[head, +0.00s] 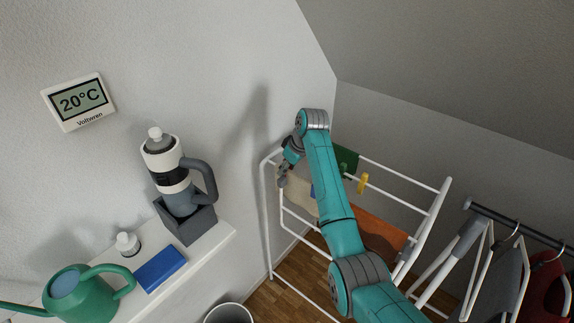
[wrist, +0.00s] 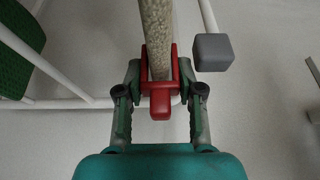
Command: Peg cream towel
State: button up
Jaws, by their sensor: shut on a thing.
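The cream towel (head: 298,196) hangs on the white drying rack (head: 402,178), at its left end in the head view. In the wrist view the towel (wrist: 156,35) is seen edge-on as a narrow strip. A red peg (wrist: 160,106) has its two prongs on either side of the towel's edge. My gripper (wrist: 160,78) is shut on the red peg, one finger on each side. In the head view my gripper (head: 284,172) is at the towel's upper left, and the peg is hidden there. I cannot tell how firmly the peg sits.
A green towel (head: 347,157) and an orange towel (head: 378,232) hang on the rack, with a yellow peg (head: 362,183) near them. A grey block (wrist: 213,52) is close right of the peg in the wrist view. Hangers (head: 515,255) are at right, a shelf (head: 208,243) at left.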

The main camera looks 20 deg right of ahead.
jog(key=shift+f, duration=0.15)
jog(key=o, duration=0.9)
jog(key=shift+c, duration=0.2)
jog(key=v, duration=1.2)
